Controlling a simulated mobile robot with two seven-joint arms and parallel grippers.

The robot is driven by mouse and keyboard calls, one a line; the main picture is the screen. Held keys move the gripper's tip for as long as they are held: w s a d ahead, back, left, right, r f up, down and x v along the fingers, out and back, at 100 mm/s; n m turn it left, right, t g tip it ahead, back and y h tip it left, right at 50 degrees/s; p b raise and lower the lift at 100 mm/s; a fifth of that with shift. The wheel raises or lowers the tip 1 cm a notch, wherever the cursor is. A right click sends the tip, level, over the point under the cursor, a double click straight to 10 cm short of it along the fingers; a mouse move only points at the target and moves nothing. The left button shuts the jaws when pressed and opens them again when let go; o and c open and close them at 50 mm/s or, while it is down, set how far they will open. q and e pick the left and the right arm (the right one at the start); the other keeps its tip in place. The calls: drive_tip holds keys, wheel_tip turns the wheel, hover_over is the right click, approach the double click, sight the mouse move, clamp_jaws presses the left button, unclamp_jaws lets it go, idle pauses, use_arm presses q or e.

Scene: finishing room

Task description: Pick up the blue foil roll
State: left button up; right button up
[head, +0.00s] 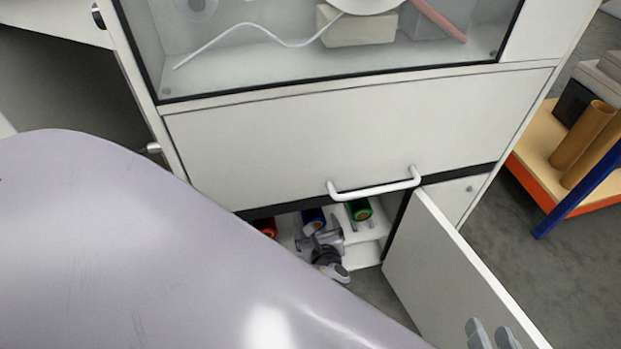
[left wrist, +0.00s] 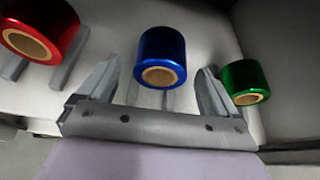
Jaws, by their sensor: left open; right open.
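The blue foil roll (head: 312,216) lies in the low open compartment of the cabinet, between a red roll and a green roll. In the left wrist view the blue roll (left wrist: 162,52) shows its brown core end and lies ahead, between the lines of my two fingers. My left gripper (head: 310,236) is open at the mouth of the compartment, just in front of the blue roll. Its spread fingers also show in the left wrist view (left wrist: 161,66); whether they touch the roll I cannot tell. My right gripper (head: 490,330) is open at the bottom right edge, away from the rolls.
The red roll (left wrist: 40,28) and green roll (left wrist: 246,82) flank the blue one; the green is close to my finger. An open door (head: 455,270) stands right of the compartment. A white handle (head: 375,190) sticks out above. A shelf (head: 540,165) stands far right.

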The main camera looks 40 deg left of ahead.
use_arm(q)
drive_tip(key=c, duration=1.2)
use_arm(e)
drive_tip(key=shift+w+a+r, duration=0.1)
use_arm(q)
drive_tip(key=shift+r, duration=0.1)
